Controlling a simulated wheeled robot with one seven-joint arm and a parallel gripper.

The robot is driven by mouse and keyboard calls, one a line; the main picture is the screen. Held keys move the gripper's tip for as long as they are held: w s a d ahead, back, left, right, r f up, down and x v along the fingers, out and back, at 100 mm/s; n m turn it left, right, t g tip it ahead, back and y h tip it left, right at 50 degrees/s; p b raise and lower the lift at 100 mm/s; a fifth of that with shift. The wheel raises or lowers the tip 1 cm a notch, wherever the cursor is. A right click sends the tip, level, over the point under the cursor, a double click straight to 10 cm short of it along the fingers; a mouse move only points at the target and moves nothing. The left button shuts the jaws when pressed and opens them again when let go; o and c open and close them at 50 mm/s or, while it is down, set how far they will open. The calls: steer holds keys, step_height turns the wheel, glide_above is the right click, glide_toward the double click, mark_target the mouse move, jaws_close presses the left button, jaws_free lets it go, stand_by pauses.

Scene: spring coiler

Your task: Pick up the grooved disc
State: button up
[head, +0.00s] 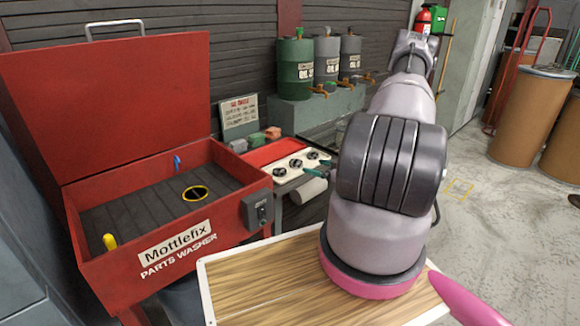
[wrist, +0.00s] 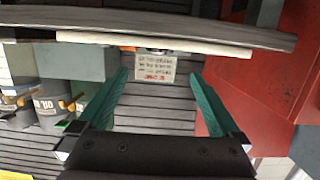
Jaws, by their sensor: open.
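Several small dark round pieces (head: 296,163) sit in a row on a white panel (head: 283,178) beside the red parts washer in the head view. I cannot tell whether one of them is the grooved disc or whether they are knobs. My gripper shows its teal fingers (head: 318,174) just right of that panel in the head view, partly hidden by my arm. In the wrist view my gripper (wrist: 160,74) is open, with nothing between its fingers. A long grey band with a pale edge (wrist: 150,35) crosses the top of the wrist view, beyond the fingertips.
The red parts washer (head: 160,255) stands open at left with its lid (head: 110,110) raised. Oil drums (head: 295,68) stand on a ledge behind.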

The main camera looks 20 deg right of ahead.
mark_target(300, 163)
steer(key=x, duration=0.4)
steer(key=shift+a+f, duration=0.2)
steer(key=shift+a, duration=0.05)
steer(key=x, duration=0.6)
steer(key=shift+w+d+f, duration=0.25)
steer(key=shift+d+f, duration=0.1)
jaws_close()
steer(key=shift+r, duration=0.15)
